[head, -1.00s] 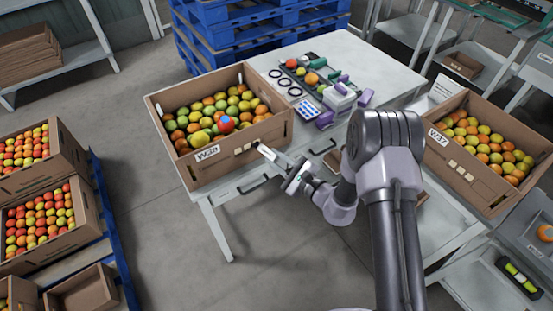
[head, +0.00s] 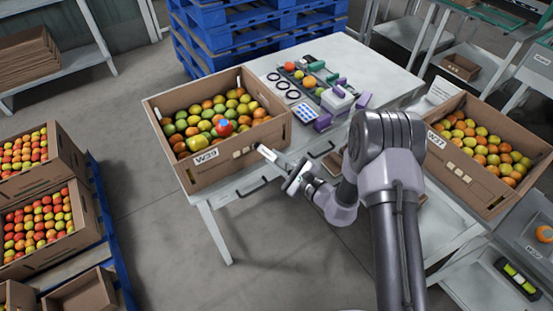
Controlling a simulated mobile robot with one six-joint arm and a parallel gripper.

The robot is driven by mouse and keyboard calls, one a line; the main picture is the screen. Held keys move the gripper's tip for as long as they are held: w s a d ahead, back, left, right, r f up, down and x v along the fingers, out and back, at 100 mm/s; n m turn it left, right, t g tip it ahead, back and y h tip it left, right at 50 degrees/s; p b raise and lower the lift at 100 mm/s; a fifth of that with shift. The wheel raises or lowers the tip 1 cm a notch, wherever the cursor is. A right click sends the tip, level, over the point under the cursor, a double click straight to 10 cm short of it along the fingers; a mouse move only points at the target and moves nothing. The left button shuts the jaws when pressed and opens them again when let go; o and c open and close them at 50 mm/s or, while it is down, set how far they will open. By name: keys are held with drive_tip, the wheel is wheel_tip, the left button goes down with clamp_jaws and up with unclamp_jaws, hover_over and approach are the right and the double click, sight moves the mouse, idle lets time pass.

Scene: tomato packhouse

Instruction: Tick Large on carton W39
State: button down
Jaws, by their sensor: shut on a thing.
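Carton W39 (head: 215,168) is an open brown cardboard box of mixed red, orange, yellow and green tomatoes on the near left of the white table. Its front wall carries a white W39 label (head: 206,157) and, to the right of it, a short row of small pale squares (head: 245,152). Any lettering or marks on them are too small to read. My gripper (head: 288,172) is shut on a slim whitish pen-like thing (head: 272,156). Its dark tip points up-left at the front wall, just right of the squares. I cannot tell whether it touches the cardboard.
Carton W37 (head: 475,170) stands on the right. The table (head: 375,62) also holds dark rings (head: 283,84), a blue-dotted sheet (head: 304,113), a tray of tomatoes and a white-and-purple device (head: 338,100). Blue pallets (head: 250,30) are stacked behind. More tomato cartons (head: 50,235) stand at left.

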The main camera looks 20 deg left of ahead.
drive_tip(key=shift+s+a+f, duration=0.1)
drive_tip(key=shift+s+f, duration=0.05)
drive_tip(key=shift+f, duration=0.05)
drive_tip(key=shift+s, duration=0.1)
drive_tip(key=shift+s+f+b+v, duration=0.15)
drive_tip(key=shift+s+b+v, duration=0.05)
drive_tip(key=shift+v, duration=1.2)
drive_tip(key=shift+s+f+b+v, duration=0.15)
drive_tip(key=shift+b+v, duration=0.05)
drive_tip(key=shift+v, duration=1.25)
drive_tip(key=shift+a, duration=0.2)
